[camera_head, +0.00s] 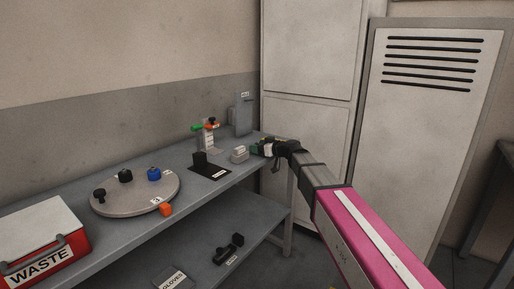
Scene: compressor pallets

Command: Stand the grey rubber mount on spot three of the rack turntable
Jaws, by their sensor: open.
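The round grey turntable (130,205) lies on the bench at the left. Two dark knob-like mounts, one at its left edge (99,194) and one at its back (125,177), and a blue mount (154,174) at its back right stand on it. A white number label (156,200) marks its front right part, which looks empty; the digit is too small to read surely. My gripper (260,149) is open at the bench's right end, just right of a small light-grey piece (239,155). I cannot tell whether that piece is the grey rubber mount, or what lies between the fingers.
A black block (200,158) on a dark plate, a red-green-orange fixture (209,137) and a grey upright holder (243,116) stand farther right. A red WASTE box (76,245) is at left; cabinets (432,120) stand right.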

